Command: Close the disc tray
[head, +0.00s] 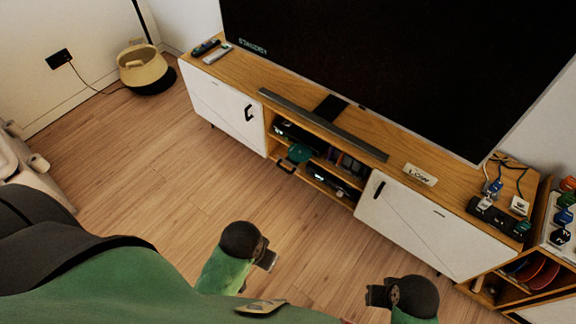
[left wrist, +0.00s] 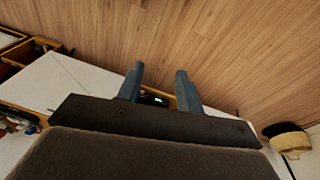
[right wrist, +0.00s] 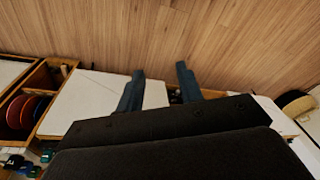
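A teal disc-like piece (head: 299,153) sticks out at the front of the open middle bay of the wooden TV cabinet. It appears to lie on the extended disc tray, though tray and disc are too small to separate.
The middle bay holds a lit dark device (head: 299,134) and a lower one (head: 335,181). White doors with dark handles flank it, the left one (head: 225,104) and the right one (head: 425,221). A soundbar (head: 320,124) and large TV stand above. The wooden floor (head: 170,180) in front is clear.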

